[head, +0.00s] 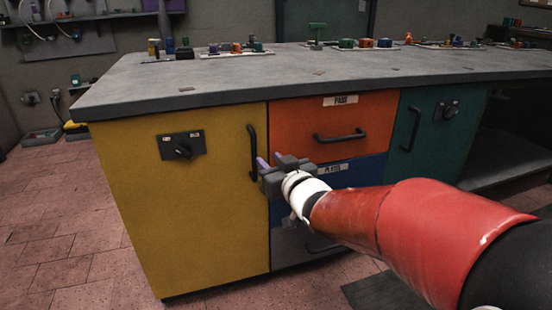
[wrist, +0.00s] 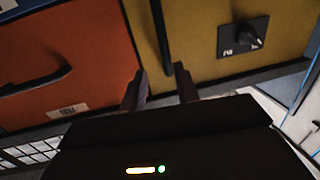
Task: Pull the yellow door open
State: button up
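The yellow door (head: 190,220) is closed, flush in the front of the cabinet. Its black vertical bar handle (head: 252,145) is near its right edge. My gripper (head: 268,162) is beside the lower part of the handle, just to its right in the head view. In the wrist view my gripper (wrist: 160,72) has its two fingers apart, with no object clearly held. There the handle (wrist: 160,35) runs down toward the gap between the fingertips. I cannot tell whether the fingers are around it. The yellow door (wrist: 205,30) also carries a black knob plate (wrist: 243,37).
An orange drawer (head: 300,115) and a blue drawer (head: 350,172) are right of the door. A teal door (head: 432,140) is further right. The grey worktop (head: 250,78) overhangs them, with small parts along its back. The tiled floor (head: 60,220) to the left is clear.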

aim_at(255, 150)
jog(key=shift+y, duration=0.5)
jog(key=x, duration=0.8)
jog(key=shift+w+a, duration=0.2)
jog(key=shift+a, duration=0.2)
jog(key=shift+c, duration=0.4)
grip_shut()
